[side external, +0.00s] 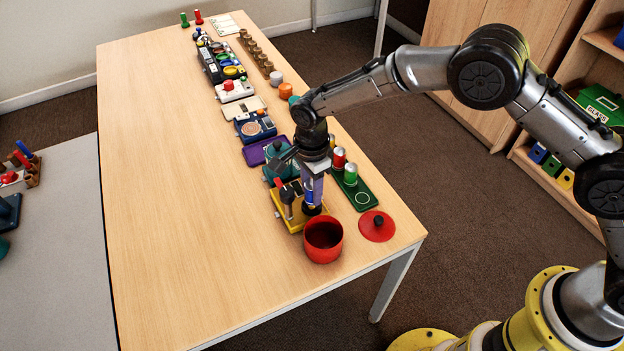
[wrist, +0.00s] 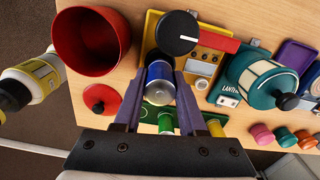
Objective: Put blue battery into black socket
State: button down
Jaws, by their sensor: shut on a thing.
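My gripper (side external: 313,180) has purple fingers and is shut on the blue battery (side external: 310,197). In the wrist view my gripper (wrist: 159,82) holds the battery (wrist: 160,73) between both fingers, its silver end facing the camera. A black round piece, which looks like the black socket (side external: 315,210), shows just below the battery in the side view.
A red pot (side external: 323,240) stands close in front, its red lid (side external: 376,226) to the right. A green tray (side external: 363,201) holds red and green cylinders behind. A teal lantern (wrist: 262,82) is beside the yellow tray. The table's left side is clear.

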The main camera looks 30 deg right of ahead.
jog(key=shift+f, duration=0.65)
jog(key=shift+f, duration=0.6)
dwell(1.0)
jog(key=c, duration=0.8)
grip_release()
jog(key=shift+o, duration=0.2)
jog(key=shift+r, duration=5.5)
jog(key=shift+r, duration=3)
